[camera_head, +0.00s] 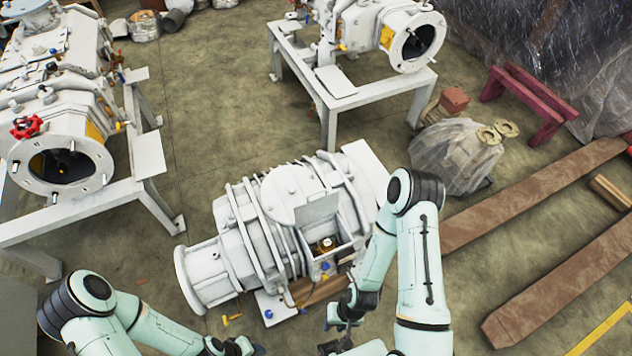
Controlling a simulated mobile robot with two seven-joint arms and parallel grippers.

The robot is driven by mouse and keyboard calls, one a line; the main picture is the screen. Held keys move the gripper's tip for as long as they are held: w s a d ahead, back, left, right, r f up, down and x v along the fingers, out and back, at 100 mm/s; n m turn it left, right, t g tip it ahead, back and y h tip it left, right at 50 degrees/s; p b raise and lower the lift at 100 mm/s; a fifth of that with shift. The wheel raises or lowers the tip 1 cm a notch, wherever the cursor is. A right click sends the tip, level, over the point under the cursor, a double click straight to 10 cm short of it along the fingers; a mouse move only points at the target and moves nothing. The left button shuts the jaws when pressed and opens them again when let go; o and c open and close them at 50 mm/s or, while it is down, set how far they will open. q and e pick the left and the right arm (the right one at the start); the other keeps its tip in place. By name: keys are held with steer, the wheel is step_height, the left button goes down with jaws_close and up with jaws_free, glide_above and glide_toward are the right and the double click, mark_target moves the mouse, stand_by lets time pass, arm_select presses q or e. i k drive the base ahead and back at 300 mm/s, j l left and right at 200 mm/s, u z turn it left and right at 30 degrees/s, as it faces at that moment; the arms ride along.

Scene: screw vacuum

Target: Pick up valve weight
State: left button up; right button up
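A large white vacuum pump (285,195) lies on the floor in the middle of the head view. A small brass-coloured part (326,244) sits in an open recess on its near right side; it may be the valve weight, but it is too small to be sure. My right gripper (336,323) is low in the view, below and slightly right of that recess and apart from the brass part. Its fingers are small and dark. My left gripper (254,349) is at the bottom edge, left of the right one, and partly cut off.
White pumps stand on metal frames at the left (68,160) and at the top (385,35). Plastic-wrapped goods (455,155), a red wooden trestle (530,110) and long brown beams (530,195) lie at the right. Floor (215,110) behind the pump is open.

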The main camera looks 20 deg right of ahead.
mark_target(327, 246)
steer(key=k+z, duration=0.1)
steer(key=z, duration=0.75)
steer(key=i+l+u, duration=0.1)
steer(key=u, duration=0.4)
steer(key=l+u, duration=0.25)
steer(key=u, duration=0.2)
steer(key=l+u, duration=0.2)
steer(key=u, duration=0.3)
steer(key=i+l, duration=0.05)
